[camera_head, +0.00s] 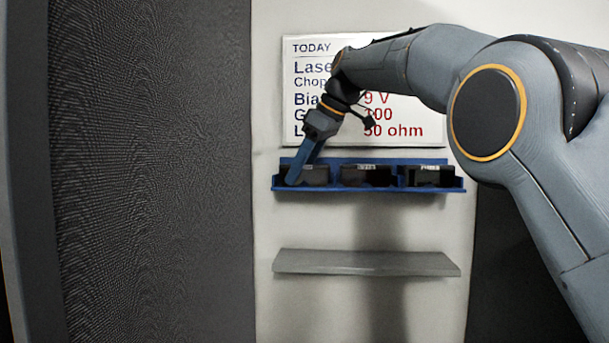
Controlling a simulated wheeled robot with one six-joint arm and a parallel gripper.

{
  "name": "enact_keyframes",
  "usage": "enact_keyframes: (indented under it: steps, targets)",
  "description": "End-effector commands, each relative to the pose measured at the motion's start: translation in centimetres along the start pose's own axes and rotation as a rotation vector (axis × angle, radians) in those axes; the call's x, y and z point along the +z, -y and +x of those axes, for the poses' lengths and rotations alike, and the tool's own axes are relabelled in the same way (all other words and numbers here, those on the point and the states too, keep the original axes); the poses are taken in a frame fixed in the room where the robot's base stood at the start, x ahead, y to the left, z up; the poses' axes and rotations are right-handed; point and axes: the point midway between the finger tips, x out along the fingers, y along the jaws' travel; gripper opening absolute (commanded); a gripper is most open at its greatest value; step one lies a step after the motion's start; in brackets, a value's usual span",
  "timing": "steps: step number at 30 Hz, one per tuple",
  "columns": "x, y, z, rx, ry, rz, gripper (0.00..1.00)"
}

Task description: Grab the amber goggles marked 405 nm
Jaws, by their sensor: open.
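A blue rack (367,189) on the wall holds three dark pieces in a row, which look like goggles. Each has a small pale label on top, too small to read. The left piece (316,176) is partly hidden by my gripper. The middle piece (367,177) and the right piece (430,177) are in plain view. No amber colour shows, so I cannot tell which is marked 405 nm. My gripper (293,181) points down at the left end of the rack, in front of or at the left piece. It is open; contact cannot be made out.
A whiteboard (420,138) headed TODAY hangs above the rack, partly covered by my arm. An empty grey shelf (366,263) is below the rack. A dark textured panel (150,170) fills the left side. Wall between rack and shelf is clear.

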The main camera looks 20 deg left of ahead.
Motion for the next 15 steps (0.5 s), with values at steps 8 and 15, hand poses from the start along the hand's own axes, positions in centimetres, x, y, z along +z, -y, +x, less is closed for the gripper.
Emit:
enact_keyframes:
  steps: [8, 15]
  targets:
    - [0.03, -0.01, 0.01, -0.001, 0.001, 0.0, 0.13]
    - [0.08, -0.02, 0.0, 0.0, 0.001, 0.001, 0.0]
